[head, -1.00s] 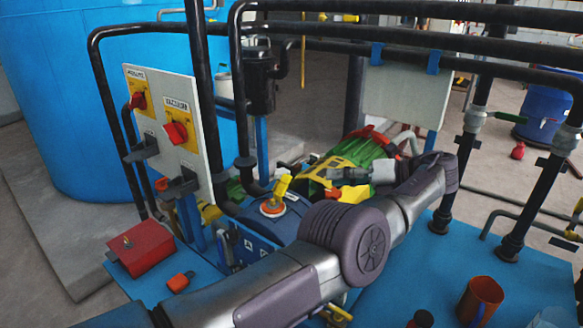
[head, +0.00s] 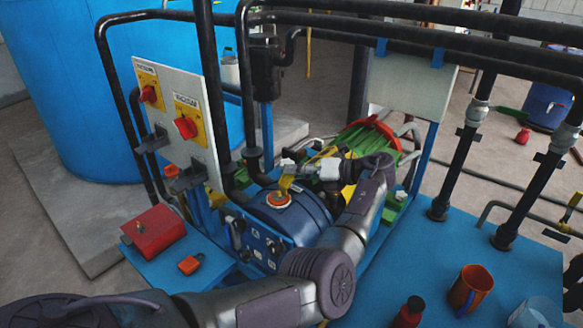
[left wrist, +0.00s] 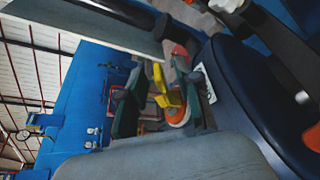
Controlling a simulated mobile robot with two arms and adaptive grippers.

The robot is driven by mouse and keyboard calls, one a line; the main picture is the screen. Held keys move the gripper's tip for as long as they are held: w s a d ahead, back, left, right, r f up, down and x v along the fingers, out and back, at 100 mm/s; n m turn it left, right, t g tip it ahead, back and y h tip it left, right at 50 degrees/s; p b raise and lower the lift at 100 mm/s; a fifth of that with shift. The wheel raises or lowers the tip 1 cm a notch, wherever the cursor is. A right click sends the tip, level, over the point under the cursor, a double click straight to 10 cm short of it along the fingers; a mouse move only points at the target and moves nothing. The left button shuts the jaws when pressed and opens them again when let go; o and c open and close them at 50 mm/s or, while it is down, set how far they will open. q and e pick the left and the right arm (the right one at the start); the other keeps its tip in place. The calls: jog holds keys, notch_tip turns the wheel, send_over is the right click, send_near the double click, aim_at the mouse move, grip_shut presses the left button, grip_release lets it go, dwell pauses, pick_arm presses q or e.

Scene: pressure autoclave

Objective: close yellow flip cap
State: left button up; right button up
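The yellow flip cap (head: 286,183) stands raised, tilted up from an orange ring (head: 279,199) on top of the dark blue vessel (head: 318,212). My left gripper (head: 288,164) is close above and behind the cap; in the head view its fingers are small and partly overlap it. In the left wrist view the two dark fingers of my left gripper (left wrist: 158,98) are spread apart. The yellow cap (left wrist: 162,84) shows between them, with the orange ring (left wrist: 178,117) just beyond. I cannot tell whether a finger touches the cap. My right gripper is in neither view.
A panel with red knobs (head: 178,110) and black pipes stand left of the vessel. A red box (head: 154,230) and an orange-red tag (head: 190,264) lie on the blue platform. An orange mug (head: 468,290) and a red bottle (head: 409,311) stand at right front.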

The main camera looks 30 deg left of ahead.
pick_arm(q)
jog(key=shift+s+a+f, duration=0.15)
jog(key=shift+a, duration=0.45)
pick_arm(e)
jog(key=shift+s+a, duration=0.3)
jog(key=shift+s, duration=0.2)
